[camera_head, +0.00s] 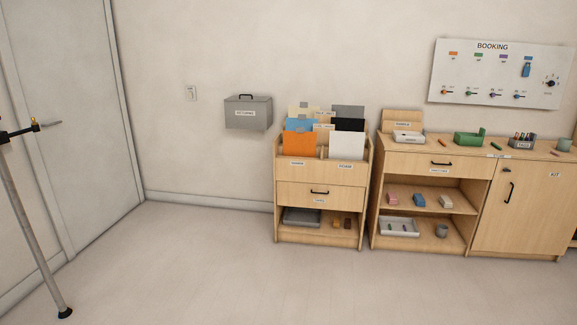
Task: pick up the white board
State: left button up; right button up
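A white board (347,146) stands upright in the front right slot of a wooden rack unit (320,170), in the camera_head view. A black board (349,125) and a grey board (348,111) stand behind it. An orange board (300,145) stands to its left, with a blue one (298,125) and a beige one behind. The white board's lower edge is hidden by the rack front. Neither of my grippers is in view.
A wooden cabinet (495,205) with a counter stands right of the rack. A white BOOKING panel (497,75) and a grey box (248,112) hang on the wall. A pole stand (35,220) is at the left. The floor in front is clear.

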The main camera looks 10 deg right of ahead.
aim_at(344, 145)
jog(key=i+l+z, duration=0.35)
jog(key=i, duration=0.6)
jog(key=i+z, duration=0.35)
jog(key=i, duration=0.6)
